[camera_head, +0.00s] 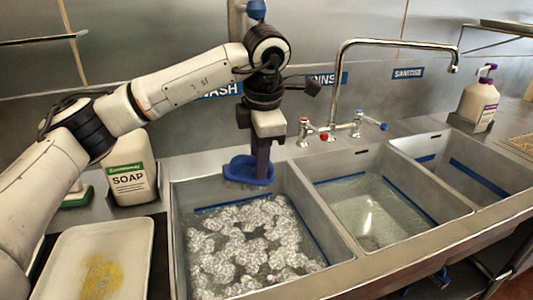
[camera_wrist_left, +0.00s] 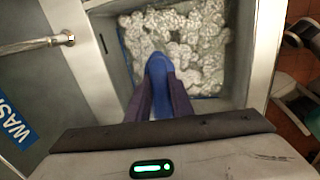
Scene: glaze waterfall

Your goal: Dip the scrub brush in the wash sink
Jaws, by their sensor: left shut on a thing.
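The blue scrub brush (camera_head: 246,170) is held by my left gripper (camera_head: 262,158), which points down over the back part of the wash sink (camera_head: 180,242). The brush appears above the white suds, apart from them, near the sink's back rim. In the left wrist view the brush (camera_wrist_left: 158,72) sits between the two dark fingers (camera_wrist_left: 159,103), with the suds beyond it. The gripper is shut on the brush; the fingers hide part of its handle. White suds (camera_head: 245,245) cover much of the wash water. My right gripper is not in view.
The middle sink (camera_head: 365,215) holds clear water, and the sanitise sink (camera_head: 460,175) is at right. A tall faucet (camera_head: 338,85) stands behind. A soap jug (camera_head: 131,175) and a stained tray (camera_head: 110,250) are at left.

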